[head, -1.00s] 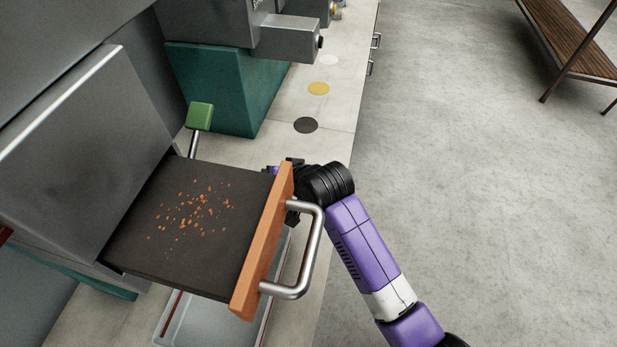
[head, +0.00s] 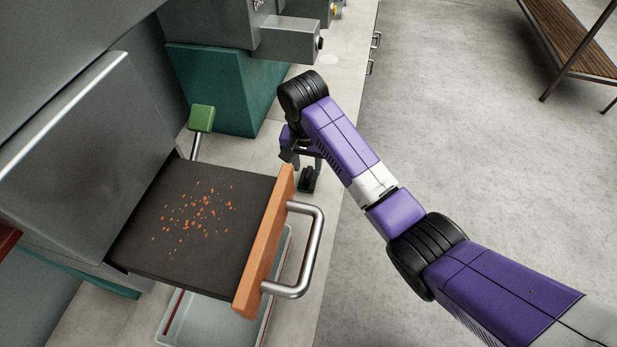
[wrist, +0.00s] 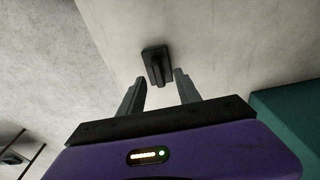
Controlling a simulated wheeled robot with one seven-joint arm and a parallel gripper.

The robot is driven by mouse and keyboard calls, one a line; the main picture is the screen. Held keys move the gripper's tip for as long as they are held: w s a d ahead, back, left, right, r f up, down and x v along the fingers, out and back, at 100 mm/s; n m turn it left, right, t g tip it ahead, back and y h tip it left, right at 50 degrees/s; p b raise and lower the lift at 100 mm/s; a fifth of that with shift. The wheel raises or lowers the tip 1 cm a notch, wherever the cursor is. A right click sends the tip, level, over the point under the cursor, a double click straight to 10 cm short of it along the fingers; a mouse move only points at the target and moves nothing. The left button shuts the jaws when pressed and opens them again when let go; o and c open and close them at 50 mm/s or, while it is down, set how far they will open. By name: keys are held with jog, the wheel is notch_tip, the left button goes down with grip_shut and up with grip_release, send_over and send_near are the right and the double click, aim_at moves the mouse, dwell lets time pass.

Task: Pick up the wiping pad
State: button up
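The wiping pad (wrist: 155,54) is a small dark block with a raised grip, lying on the pale counter in the wrist view. In the head view the pad (head: 308,183) shows as a black piece on the counter just beyond the drawer's front panel. My gripper (wrist: 158,80) is open and empty, with its two grey fingers spread and the pad ahead, between the lines of the fingertips. In the head view my gripper (head: 304,164) points down above the pad, partly hidden by my own wrist. No contact with the pad is visible.
A pulled-out dark tray (head: 150,240) with orange crumbs has an orange front (head: 266,240) and metal handle (head: 314,245) close to my gripper. A clear bin (head: 190,325) sits below. A green-ended lever (head: 202,118) and teal machine base (head: 222,90) stand left. The counter's far stretch is open.

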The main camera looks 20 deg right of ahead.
jog(key=shift+w+d+f, duration=0.1)
jog(key=shift+d+f, duration=0.1)
jog(key=shift+f, duration=1.7)
grip_shut()
jog(key=shift+r, duration=0.1)
notch_tip(320, 180, up, 12)
notch_tip(320, 180, up, 8)
jog(key=p, duration=0.7)
send_over(308, 172)
